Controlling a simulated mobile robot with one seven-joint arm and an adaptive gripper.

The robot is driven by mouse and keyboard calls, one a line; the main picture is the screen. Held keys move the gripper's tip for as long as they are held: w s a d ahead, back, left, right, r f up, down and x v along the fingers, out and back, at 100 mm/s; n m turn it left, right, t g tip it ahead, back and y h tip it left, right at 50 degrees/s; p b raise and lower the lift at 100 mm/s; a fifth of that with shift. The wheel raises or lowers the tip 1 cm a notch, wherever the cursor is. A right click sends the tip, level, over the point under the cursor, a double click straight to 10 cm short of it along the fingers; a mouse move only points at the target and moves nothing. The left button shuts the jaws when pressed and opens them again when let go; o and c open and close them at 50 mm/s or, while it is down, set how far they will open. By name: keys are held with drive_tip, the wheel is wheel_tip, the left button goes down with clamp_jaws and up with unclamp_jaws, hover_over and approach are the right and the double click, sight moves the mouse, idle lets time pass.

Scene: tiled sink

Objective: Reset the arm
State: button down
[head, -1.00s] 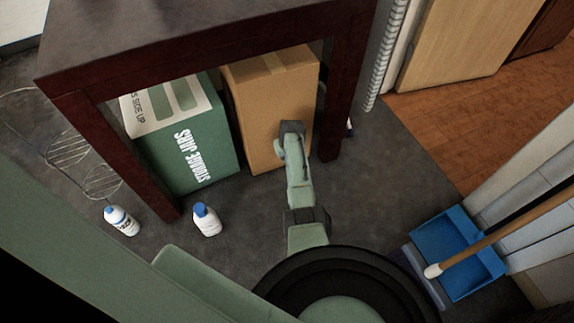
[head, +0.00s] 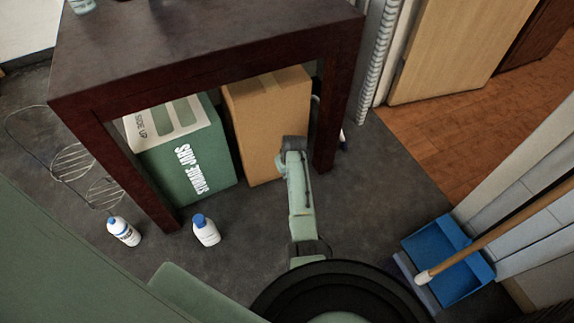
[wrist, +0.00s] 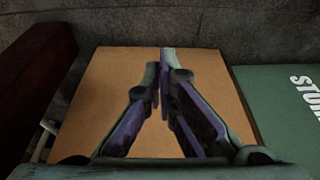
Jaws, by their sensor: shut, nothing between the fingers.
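My green arm (head: 300,205) reaches out from my base toward the table in the head view. In the wrist view my gripper (wrist: 160,75) has its two fingers close together at the tips, with nothing between them. The same cardboard box (head: 262,120) stands under the table in the head view, behind the end of my arm. The fingers themselves are hard to make out in the head view.
A dark wooden table (head: 200,45) stands ahead, with a green storage-jars box (head: 185,160) under it. Two white bottles (head: 206,231) (head: 124,231) stand on the floor at left, near a wire rack (head: 75,165). A blue dustpan (head: 445,255) is at right.

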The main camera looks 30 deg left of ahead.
drive_tip(key=shift+p+v, duration=0.3)
drive_tip(key=shift+v, duration=1.65)
drive_tip(key=shift+w+r, duration=0.1)
